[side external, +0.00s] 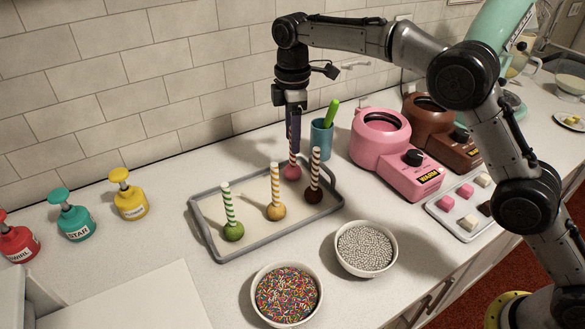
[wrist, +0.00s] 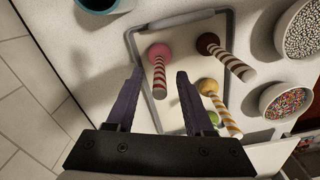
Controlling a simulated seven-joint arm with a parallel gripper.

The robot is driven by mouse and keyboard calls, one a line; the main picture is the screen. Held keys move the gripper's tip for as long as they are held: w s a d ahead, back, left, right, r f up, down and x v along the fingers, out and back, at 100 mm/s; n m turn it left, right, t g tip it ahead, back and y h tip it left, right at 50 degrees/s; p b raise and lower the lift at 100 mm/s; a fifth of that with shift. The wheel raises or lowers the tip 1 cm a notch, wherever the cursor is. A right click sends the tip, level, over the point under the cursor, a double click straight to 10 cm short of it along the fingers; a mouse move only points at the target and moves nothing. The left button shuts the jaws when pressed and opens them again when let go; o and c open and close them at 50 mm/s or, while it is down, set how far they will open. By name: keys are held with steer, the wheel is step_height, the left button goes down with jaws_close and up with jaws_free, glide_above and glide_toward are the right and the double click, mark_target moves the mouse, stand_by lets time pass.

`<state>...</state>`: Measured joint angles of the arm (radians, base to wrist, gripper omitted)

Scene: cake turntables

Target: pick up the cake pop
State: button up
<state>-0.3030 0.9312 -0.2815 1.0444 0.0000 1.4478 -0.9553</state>
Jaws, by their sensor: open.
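Several cake pops stand ball-down, sticks up, on a shallow grey-rimmed tray (side external: 218,256). The pink one (side external: 292,172) has a pink-striped stick; the others are green (side external: 233,232), yellow-orange (side external: 276,212) and brown (side external: 314,194). My gripper (side external: 294,148) points down over the pink pop, its fingertips above the ball. In the wrist view my gripper (wrist: 160,74) is open, and the pink pop's stick (wrist: 159,78) shows in the gap between the purple fingers. The right finger partly hides the green pop in the wrist view.
A blue cup (side external: 321,138) with a green handle stands behind the tray. Pink (side external: 380,140) and brown (side external: 428,112) melting pots are to the right. Bowls of sprinkles (side external: 287,293) and silver beads (side external: 366,248) sit in front. Neighbouring pop sticks stand close by.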

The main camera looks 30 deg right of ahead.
steer(key=shift+f, duration=1.5)
jaws_close()
